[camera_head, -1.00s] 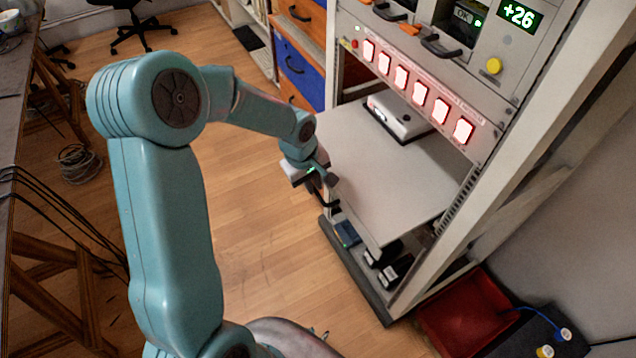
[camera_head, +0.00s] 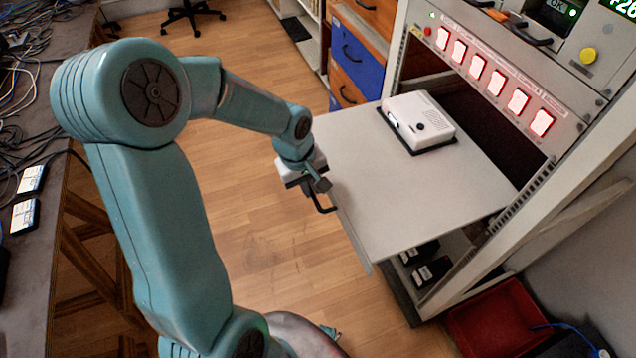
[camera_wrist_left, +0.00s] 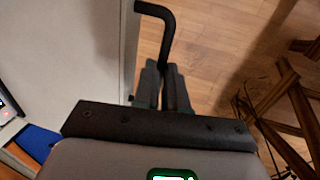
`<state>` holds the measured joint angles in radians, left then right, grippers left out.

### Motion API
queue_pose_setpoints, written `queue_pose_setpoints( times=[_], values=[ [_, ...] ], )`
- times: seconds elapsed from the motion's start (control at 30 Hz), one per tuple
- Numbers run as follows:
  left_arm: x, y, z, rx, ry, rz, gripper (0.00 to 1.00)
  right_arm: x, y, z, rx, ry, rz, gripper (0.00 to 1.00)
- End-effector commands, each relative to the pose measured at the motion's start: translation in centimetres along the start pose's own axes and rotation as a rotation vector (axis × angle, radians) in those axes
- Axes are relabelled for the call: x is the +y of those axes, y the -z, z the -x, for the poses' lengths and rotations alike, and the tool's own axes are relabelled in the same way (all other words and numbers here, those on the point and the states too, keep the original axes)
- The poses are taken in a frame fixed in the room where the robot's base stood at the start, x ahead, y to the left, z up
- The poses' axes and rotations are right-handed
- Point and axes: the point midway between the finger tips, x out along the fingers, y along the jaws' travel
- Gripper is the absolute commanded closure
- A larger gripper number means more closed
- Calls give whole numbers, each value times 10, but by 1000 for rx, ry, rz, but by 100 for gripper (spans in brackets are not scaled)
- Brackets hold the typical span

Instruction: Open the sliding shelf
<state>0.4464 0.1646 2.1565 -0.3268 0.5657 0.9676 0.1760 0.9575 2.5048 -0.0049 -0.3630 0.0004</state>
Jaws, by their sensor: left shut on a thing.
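The sliding shelf (camera_head: 430,195) is a flat light-grey plate that sticks well out of the rack. Its black bent handle (camera_head: 322,204) is on the front edge and also shows in the left wrist view (camera_wrist_left: 165,30). My left gripper (camera_head: 319,187) is at this edge. In the left wrist view its dark fingers (camera_wrist_left: 165,85) are closed around the lower end of the handle. My right gripper is not in view.
A white box device (camera_head: 420,115) sits on the shelf towards the rack. Glowing red-edged switches (camera_head: 497,82) line the panel above. A red bin (camera_head: 500,318) is on the floor at the lower right. Bare wooden floor (camera_head: 255,225) lies in front of the shelf.

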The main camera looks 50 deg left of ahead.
Motion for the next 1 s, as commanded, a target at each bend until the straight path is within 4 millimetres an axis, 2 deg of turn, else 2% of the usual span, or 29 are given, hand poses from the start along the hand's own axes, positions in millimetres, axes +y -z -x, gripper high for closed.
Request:
queue_pose_setpoints(
  times=[0.5,0.53,0.6,0.87,1.0],
  values=[
    [-5,-1,-1,-4,4,-1,100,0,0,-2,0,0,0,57],
    [-5,-1,-1,-3,4,-1,79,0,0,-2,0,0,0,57],
    [-5,-1,-1,-3,3,-1,63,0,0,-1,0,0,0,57],
    [-5,0,1,0,0,0,63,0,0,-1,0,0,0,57],
    [-5,0,13,2,-1,-1,63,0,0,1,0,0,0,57]
  ],
)
